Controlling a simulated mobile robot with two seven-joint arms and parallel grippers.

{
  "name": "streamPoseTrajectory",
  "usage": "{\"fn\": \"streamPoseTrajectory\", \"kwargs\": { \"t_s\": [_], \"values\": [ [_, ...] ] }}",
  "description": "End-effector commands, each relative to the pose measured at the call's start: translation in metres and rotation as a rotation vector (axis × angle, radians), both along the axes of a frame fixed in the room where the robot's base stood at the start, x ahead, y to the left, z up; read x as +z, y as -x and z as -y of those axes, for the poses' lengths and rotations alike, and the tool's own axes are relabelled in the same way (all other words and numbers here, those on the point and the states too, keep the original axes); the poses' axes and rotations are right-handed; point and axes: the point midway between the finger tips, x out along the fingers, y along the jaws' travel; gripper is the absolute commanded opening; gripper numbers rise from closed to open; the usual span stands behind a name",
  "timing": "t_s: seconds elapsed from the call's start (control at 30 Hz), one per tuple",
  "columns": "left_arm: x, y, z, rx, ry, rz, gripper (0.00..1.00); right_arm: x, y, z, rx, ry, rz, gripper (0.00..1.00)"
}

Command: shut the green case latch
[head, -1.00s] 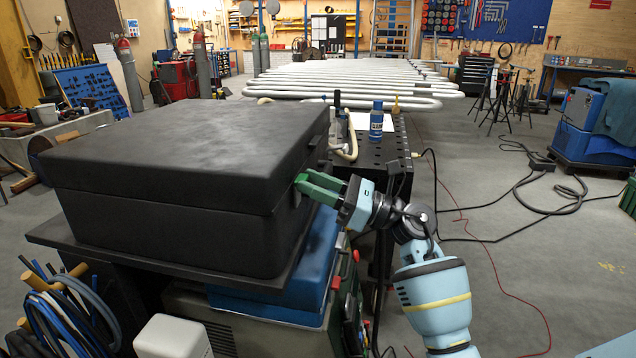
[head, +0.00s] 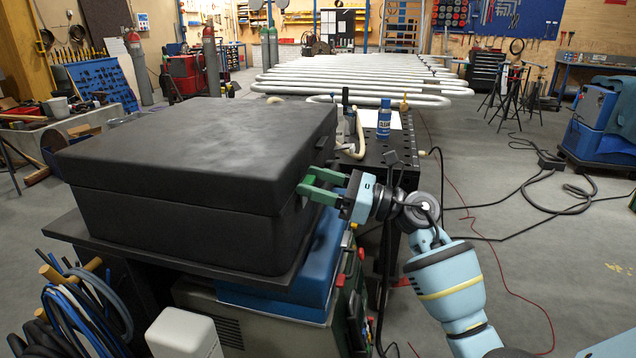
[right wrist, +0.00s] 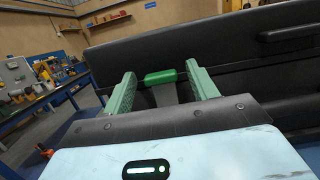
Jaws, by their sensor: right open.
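The large black case (head: 190,190) has its lid down, with a seam around it. In the right wrist view, its dark side (right wrist: 240,50) fills the upper right. The green latch (right wrist: 165,77) is a short rounded bar at the seam, with a grey plate below it. My right gripper (head: 309,183) is at the case's right side, its two green fingers apart. In the wrist view, the open fingers (right wrist: 162,80) stand on either side of the latch, with gaps. I cannot tell if the latch touches anything or is fastened. The head view does not show the latch clearly. My left gripper is out of view.
The case rests on a dark shelf (head: 75,228) above a blue box (head: 290,290). A perforated black table (head: 410,150) with a blue spray can (head: 384,119) stands behind my right gripper. Cables (head: 520,200) lie on the floor at right, which is otherwise fairly open.

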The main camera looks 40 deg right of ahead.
Motion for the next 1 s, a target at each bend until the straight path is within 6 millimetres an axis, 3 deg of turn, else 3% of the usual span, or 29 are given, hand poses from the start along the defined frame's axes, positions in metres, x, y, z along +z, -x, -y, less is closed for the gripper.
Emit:
{"fn": "streamPoseTrajectory", "kwargs": {
  "t_s": [0.23, 0.7, 1.0],
  "values": [
    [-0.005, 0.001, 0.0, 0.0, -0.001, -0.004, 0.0, -0.005, 0.008, 0.008, -0.002, 0.002, -0.003, 0.58],
    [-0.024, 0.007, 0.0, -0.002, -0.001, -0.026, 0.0, -0.018, 0.054, 0.047, 0.0, 0.001, -0.002, 0.58],
    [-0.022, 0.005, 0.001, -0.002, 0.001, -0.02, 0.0, -0.016, 0.058, 0.049, 0.001, 0.001, 0.001, 0.58]
  ]
}}
